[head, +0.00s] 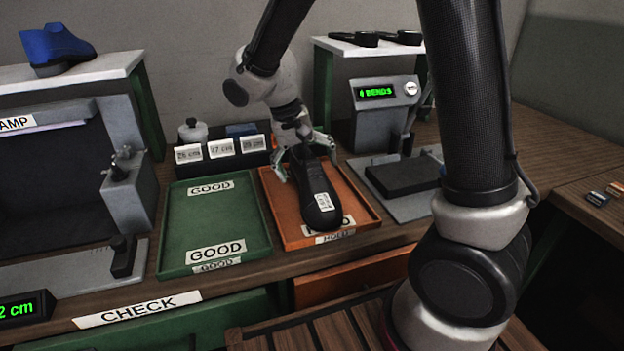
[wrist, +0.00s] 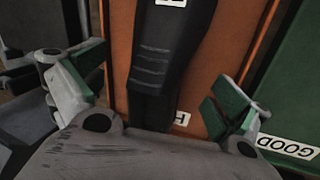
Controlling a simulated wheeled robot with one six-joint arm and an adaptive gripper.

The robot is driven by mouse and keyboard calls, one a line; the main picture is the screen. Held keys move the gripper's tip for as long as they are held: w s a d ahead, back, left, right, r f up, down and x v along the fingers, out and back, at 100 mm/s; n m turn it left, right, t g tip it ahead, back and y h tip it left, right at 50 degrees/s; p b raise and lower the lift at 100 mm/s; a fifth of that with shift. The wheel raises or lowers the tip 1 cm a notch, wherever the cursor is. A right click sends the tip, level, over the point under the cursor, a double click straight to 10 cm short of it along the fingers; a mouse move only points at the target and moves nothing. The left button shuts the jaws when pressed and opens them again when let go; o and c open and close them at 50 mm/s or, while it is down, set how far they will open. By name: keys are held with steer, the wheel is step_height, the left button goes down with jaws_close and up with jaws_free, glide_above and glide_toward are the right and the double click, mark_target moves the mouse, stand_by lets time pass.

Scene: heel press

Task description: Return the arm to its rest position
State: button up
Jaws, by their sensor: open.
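My gripper (head: 305,160) is above the back part of the orange tray (head: 287,222), its fingers spread to either side of a black shoe part (head: 319,197). In the wrist view, my gripper (wrist: 150,105) is open, with one finger left and one right of the black part (wrist: 160,62) and a visible gap on both sides. The black part lies lengthwise in the orange tray, with a white label near its front end. Its back end is partly hidden by my gripper in the head view.
The empty green GOOD tray (head: 216,225) stands left of the orange tray. Behind are labelled holders (head: 222,152). A machine reading "BENDS" (head: 383,100) with a black plate (head: 403,176) stands right. A clamp station (head: 125,190) stands left. A blue shoe form (head: 55,47) sits on the left shelf.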

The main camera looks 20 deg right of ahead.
steer(key=v, duration=0.6)
steer(key=shift+r, duration=0.2)
steer(key=s+n, duration=0.1)
steer(key=n, duration=0.2)
steer(key=shift+s+f, duration=0.35)
steer(key=shift+f, duration=0.05)
steer(key=shift+s+d+r+n+y, duration=0.15)
steer(key=shift+s+d+n+y, duration=0.15)
steer(key=shift+s, duration=0.25)
steer(key=shift+s+d+r+n+y, duration=0.2)
steer(key=shift+s+d+n, duration=0.2)
steer(key=shift+s, duration=0.15)
steer(key=s+d+r+m+t+y, duration=0.1)
steer(key=s+d+r, duration=0.3)
steer(key=s+d, duration=0.4)
steer(key=s+d+r+m+t+y, duration=0.1)
steer(key=s+d+r+t, duration=0.3)
steer(key=s+d, duration=0.3)
steer(key=shift+s+d+r, duration=0.3)
steer(key=shift+s+d, duration=0.05)
steer(key=shift+d, duration=0.35)
